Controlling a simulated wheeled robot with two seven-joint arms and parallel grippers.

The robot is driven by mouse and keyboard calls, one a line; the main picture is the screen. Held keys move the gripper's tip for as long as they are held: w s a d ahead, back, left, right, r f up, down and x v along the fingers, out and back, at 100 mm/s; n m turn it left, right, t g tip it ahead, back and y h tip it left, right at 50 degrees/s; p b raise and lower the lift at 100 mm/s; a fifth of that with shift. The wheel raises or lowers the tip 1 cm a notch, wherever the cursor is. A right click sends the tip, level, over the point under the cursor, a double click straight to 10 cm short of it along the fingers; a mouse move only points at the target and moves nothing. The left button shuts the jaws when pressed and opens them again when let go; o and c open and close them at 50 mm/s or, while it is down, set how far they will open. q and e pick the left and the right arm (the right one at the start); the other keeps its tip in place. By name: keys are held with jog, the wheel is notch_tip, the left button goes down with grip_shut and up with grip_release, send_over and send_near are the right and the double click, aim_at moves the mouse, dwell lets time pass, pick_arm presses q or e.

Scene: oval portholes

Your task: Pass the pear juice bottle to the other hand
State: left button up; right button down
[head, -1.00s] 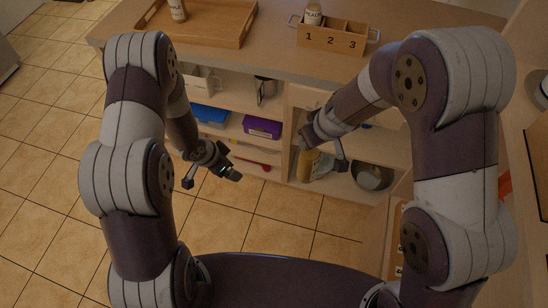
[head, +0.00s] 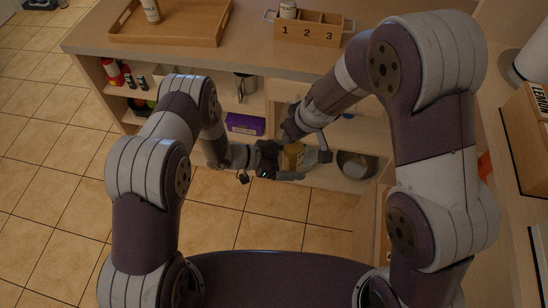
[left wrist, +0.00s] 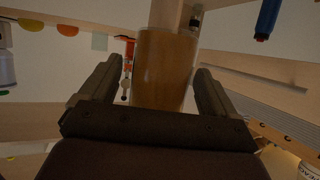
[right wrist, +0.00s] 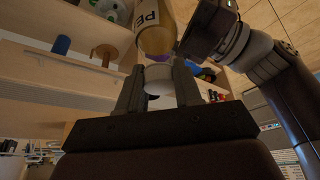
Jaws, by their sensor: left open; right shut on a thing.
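The pear juice bottle (head: 297,158) is yellow-brown and lies roughly sideways between my two grippers in the head view. My right gripper (right wrist: 160,76) is shut around its white cap end; part of a label reading "PE" shows beyond it in the right wrist view. My left gripper (head: 281,160) is open at the opposite end. In the left wrist view the bottle's amber body (left wrist: 163,70) stands between the two open fingers, with a gap at the left finger. The arms hide part of the bottle in the head view.
A shelf unit stands behind the grippers, with a purple box (head: 245,124) and a steel bowl (head: 357,165) in it. On its top are a wooden tray (head: 190,37) with a white bottle (head: 152,11) and a numbered crate (head: 308,36). Bare tiled floor lies in front.

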pick_arm(q)
jog(key=shift+w+d+f, duration=0.1)
jog(key=shift+d+f, duration=0.1)
jog(key=shift+d, duration=0.3)
jog(key=c, duration=1.3)
jog(key=shift+c, duration=0.6)
pick_arm(e)
jog(key=c, duration=0.7)
grip_release()
jog(key=shift+r, duration=0.15)
